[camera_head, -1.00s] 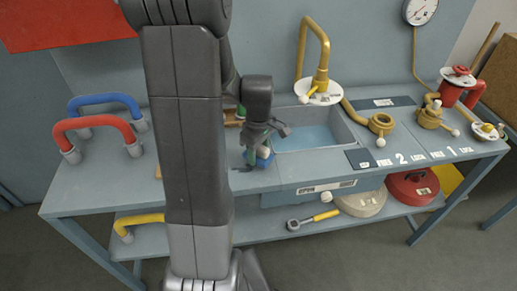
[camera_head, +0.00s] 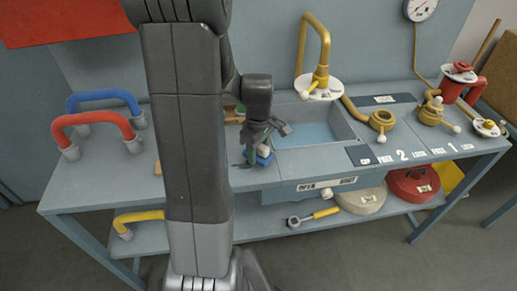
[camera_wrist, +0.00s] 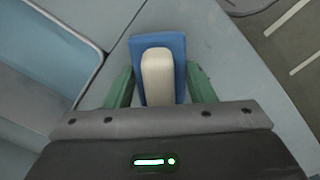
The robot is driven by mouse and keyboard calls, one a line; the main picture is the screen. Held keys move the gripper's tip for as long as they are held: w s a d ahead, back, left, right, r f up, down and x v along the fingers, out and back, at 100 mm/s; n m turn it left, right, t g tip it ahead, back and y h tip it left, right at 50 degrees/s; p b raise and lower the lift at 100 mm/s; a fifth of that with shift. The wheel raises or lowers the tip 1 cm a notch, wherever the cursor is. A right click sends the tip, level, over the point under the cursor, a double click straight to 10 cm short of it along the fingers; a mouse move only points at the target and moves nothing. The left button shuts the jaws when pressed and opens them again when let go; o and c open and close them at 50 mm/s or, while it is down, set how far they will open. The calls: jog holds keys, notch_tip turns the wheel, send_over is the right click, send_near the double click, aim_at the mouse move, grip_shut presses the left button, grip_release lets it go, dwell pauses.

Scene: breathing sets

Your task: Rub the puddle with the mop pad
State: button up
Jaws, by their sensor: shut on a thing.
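The mop pad (camera_wrist: 177,46) is a blue slab with a cream grip block (camera_wrist: 158,75) on top. In the wrist view the green fingers of my gripper (camera_wrist: 160,88) stand on both sides of the block, shut on it. In the head view the blue pad (camera_head: 264,160) shows under my gripper (camera_head: 258,148), low at the worktop, left of the sink. Whether it touches the surface I cannot tell. A small dark patch (camera_head: 240,160) beside the pad may be the puddle; my arm hides much of that area.
The sink (camera_head: 345,122) with a gold tap (camera_head: 322,65) is just right of the pad. Red (camera_head: 75,122) and blue (camera_head: 104,96) handles stand at left. Gold valve fittings (camera_head: 382,121) are at right. A lower shelf (camera_head: 290,226) holds a wrench and discs.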

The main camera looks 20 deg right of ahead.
jog(key=shift+f+b, duration=0.6)
jog(key=shift+f, duration=0.2)
jog(key=shift+a, duration=0.1)
